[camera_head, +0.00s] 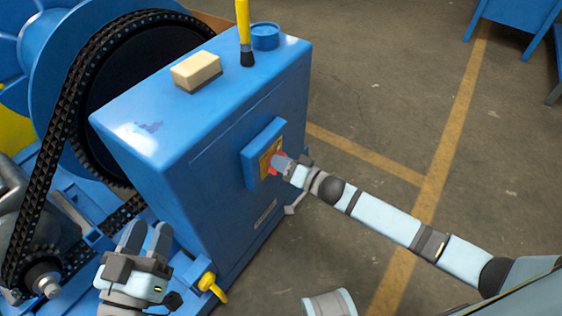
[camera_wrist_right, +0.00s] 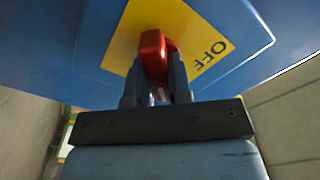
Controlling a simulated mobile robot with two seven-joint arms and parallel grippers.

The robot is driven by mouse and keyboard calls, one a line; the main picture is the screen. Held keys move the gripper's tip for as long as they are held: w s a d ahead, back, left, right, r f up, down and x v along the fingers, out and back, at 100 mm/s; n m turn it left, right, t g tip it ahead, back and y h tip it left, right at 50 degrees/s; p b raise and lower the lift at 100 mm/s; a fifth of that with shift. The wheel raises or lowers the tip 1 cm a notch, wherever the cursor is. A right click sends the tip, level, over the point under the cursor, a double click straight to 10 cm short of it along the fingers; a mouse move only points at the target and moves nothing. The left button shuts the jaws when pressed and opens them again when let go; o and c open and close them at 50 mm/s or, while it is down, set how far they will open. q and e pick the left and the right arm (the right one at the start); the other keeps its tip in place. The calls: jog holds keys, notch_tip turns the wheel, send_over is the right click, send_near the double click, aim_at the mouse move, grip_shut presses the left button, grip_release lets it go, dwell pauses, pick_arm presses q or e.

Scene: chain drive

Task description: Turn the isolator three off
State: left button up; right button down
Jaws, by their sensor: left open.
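The isolator is a red handle (camera_wrist_right: 153,52) on a yellow plate (camera_wrist_right: 205,40) marked OFF, set on a blue box on the side of the blue cabinet (camera_head: 230,140). In the head view the red handle (camera_head: 270,164) shows only in part behind my right gripper (camera_head: 279,163). In the right wrist view, the fingers of my right gripper (camera_wrist_right: 160,82) stand on both sides of the handle's lower part; they look closed on it. My left gripper (camera_head: 146,240) is open and empty, in front of the cabinet at lower left, away from the isolator.
A large chain (camera_head: 62,130) and wheel stand left of the cabinet. A sponge-like block (camera_head: 196,70), a yellow-handled tool (camera_head: 244,30) and a blue cap (camera_head: 265,36) are on the cabinet top. A yellow handle (camera_head: 213,287) sticks out low at the front.

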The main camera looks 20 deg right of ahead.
pick_arm(q)
jog(key=shift+a, duration=0.1)
pick_arm(e)
jog(key=shift+r, duration=0.1)
jog(key=shift+n+p, duration=0.4)
jog(key=shift+p, duration=0.05)
jog(key=n+p, duration=0.2)
jog(key=n, duration=0.1)
jog(key=n+p, duration=0.2)
jog(key=n, duration=0.2)
jog(key=shift+s+a+r+p, duration=0.1)
jog(key=shift+s+a+p, duration=0.05)
jog(key=shift+p, duration=0.25)
jog(key=shift+n, duration=0.7)
jog(key=n+p, duration=0.1)
jog(key=n, duration=0.3)
jog(key=shift+a, duration=0.1)
pick_arm(q)
jog(key=s+a+f+g+y, duration=0.2)
jog(key=a+f+g+y, duration=0.2)
jog(key=f, duration=0.6)
jog(key=shift+s+a+g, duration=0.25)
jog(key=shift+a+g, duration=0.05)
jog(key=shift+g, duration=0.3)
pick_arm(e)
jog(key=n, duration=0.4)
jog(key=shift+s+f+n, duration=0.15)
jog(key=shift+f+n, duration=0.05)
jog(key=shift+n, duration=0.1)
